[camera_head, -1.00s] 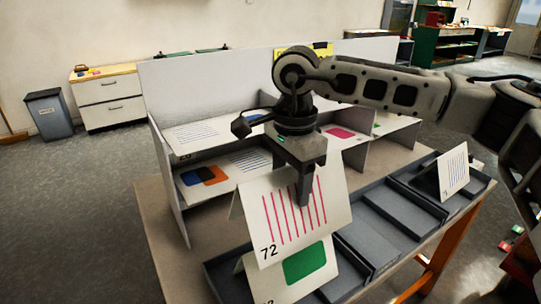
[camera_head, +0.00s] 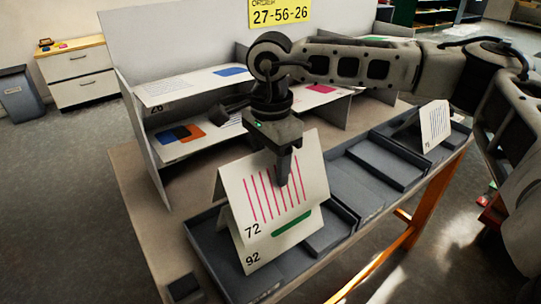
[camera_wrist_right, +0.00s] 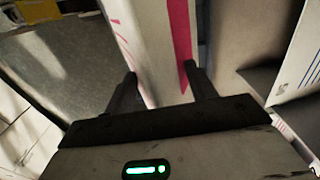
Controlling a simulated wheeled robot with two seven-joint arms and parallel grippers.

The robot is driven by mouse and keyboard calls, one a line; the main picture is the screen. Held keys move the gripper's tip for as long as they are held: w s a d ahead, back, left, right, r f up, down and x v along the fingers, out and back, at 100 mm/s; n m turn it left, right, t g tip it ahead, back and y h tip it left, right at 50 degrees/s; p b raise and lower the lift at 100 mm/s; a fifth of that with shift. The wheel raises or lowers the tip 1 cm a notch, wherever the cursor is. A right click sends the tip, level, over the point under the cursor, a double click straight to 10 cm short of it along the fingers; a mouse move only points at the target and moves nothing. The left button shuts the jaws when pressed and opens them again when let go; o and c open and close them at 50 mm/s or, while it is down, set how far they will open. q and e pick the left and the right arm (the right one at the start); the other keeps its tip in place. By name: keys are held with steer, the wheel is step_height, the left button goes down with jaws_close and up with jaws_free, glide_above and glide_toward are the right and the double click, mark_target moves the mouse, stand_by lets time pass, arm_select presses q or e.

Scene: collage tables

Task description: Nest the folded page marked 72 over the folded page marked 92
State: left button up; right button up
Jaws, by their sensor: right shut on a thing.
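The folded page marked 72 (camera_head: 241,204), white with red stripes, stands like a tent in the grip of my right gripper (camera_head: 283,172). The wrist view shows the gripper's fingers (camera_wrist_right: 162,82) on either side of a white sheet. The folded page marked 92 (camera_head: 275,247), white with a green block, stands in the front part of the grey tray. Page 72 is in front of the upper part of page 92 and hides it; the 92 and a strip of green show below. I cannot tell whether the pages touch. My left gripper is not in view.
The grey tray (camera_head: 358,200) has several compartments, the middle ones empty. Another folded page (camera_head: 435,124) with blue stripes stands at its far right. A shelf unit (camera_head: 150,125) with flat pages stands behind. A yellow sign (camera_head: 280,14) reads 27-56-26.

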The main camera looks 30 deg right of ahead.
step_height(320, 180, down, 6)
steer(key=b, duration=0.3)
steer(key=shift+r+b, duration=0.15)
steer(key=shift+b, duration=0.25)
steer(key=shift+f+b, duration=0.75)
steer(key=shift+f, duration=0.2)
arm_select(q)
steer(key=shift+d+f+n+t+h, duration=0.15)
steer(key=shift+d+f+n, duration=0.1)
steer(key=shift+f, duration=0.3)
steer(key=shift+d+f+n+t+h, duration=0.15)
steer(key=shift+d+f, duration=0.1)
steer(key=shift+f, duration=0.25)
arm_select(e)
steer(key=shift+f, duration=0.3)
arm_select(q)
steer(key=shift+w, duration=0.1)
arm_select(e)
steer(key=o, duration=1)
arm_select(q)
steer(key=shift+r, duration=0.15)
arm_select(e)
step_height(320, 180, up, 16)
